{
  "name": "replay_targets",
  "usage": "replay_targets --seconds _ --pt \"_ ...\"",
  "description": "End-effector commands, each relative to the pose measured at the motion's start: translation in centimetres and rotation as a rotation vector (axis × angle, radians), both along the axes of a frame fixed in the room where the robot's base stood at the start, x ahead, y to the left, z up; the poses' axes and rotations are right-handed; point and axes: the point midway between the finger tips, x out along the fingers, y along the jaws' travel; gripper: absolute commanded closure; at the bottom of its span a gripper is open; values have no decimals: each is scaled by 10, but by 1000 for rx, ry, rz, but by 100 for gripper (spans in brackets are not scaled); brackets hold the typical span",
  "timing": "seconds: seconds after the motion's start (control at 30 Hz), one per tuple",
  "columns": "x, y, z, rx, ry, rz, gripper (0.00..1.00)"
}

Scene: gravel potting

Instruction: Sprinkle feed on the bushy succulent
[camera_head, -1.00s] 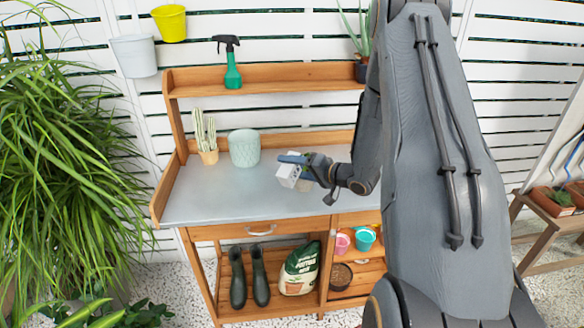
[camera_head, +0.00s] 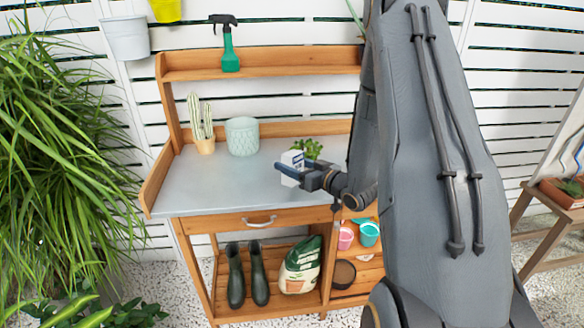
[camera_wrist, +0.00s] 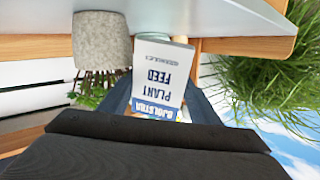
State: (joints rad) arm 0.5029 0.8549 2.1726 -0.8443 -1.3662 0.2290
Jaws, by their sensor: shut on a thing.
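My gripper (camera_head: 304,178) is shut on a white and blue plant feed box (camera_head: 291,165), held above the bench top. In the wrist view, which is upside down, the box (camera_wrist: 160,76) shows the words PLANT FEED, with my fingers on both sides. A bushy green plant (camera_head: 309,147) shows just behind and right of the box in the head view; its pot is hidden there. In the wrist view a grey pot (camera_wrist: 102,42) stands beside the box, with green leaves (camera_wrist: 90,94) partly hidden by my gripper. I see no feed falling.
On the bench top (camera_head: 215,188) stand a cactus (camera_head: 200,125) and a pale green pot (camera_head: 242,137). A spray bottle (camera_head: 229,50) is on the shelf above. Boots (camera_head: 247,273) and a soil bag (camera_head: 300,266) are below. The bench's left part is clear.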

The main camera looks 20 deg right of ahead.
Motion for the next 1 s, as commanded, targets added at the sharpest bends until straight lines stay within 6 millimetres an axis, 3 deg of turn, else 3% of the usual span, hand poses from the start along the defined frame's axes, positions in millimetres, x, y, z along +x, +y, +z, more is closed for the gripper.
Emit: replay_targets --seconds 0.33,0.7,1.0 --pt "0 0 7 0 -1 1 71" --pt "0 0 42 2 0 1 71" --pt "0 0 41 2 1 1 71"
